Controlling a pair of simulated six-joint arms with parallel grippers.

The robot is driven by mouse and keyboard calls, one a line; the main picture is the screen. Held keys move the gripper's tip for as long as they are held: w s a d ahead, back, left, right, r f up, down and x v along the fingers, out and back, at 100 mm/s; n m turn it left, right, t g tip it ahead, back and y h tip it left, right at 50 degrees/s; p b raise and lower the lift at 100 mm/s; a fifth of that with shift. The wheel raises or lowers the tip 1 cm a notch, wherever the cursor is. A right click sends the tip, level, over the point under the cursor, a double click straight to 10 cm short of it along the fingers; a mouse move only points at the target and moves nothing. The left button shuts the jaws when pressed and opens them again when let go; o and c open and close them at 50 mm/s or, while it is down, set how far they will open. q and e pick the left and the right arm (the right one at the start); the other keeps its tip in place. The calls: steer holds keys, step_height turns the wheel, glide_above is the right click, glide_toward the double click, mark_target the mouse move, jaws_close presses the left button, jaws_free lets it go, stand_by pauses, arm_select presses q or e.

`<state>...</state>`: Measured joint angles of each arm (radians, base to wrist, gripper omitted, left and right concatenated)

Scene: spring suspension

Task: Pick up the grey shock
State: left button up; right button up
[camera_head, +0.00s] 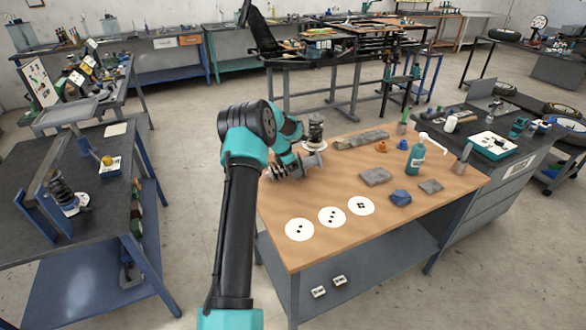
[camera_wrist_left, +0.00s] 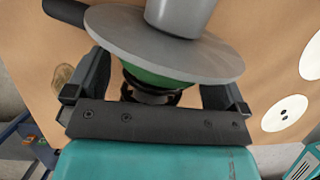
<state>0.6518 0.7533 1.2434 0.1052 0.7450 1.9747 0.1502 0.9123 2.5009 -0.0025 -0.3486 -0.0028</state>
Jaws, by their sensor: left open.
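My left gripper (camera_head: 296,168) is at the back left of the wooden table, low over its top. In the left wrist view a shock with a broad grey disc (camera_wrist_left: 160,45), a grey cylinder (camera_wrist_left: 183,14) and a green part below the disc sits between the open jaws (camera_wrist_left: 158,88). The disc hides much of the fingers, so contact cannot be told. In the head view a grey disc (camera_head: 313,161) shows beside the gripper. A dark banded upright part (camera_head: 316,130) stands just behind it. My right gripper is out of view.
White round cards (camera_head: 299,229) lie along the table's front left. Grey blocks (camera_head: 375,177), a blue piece (camera_head: 400,197) and a teal bottle (camera_head: 415,158) stand to the right. Another coil shock (camera_head: 66,197) stands on the left bench. The table's middle is fairly clear.

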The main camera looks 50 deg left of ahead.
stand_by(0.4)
arm_select(q)
steer(key=shift+r, duration=0.1)
steer(key=c, duration=1.5)
step_height(320, 180, up, 10)
steer(key=shift+r, duration=0.1)
stand_by(0.4)
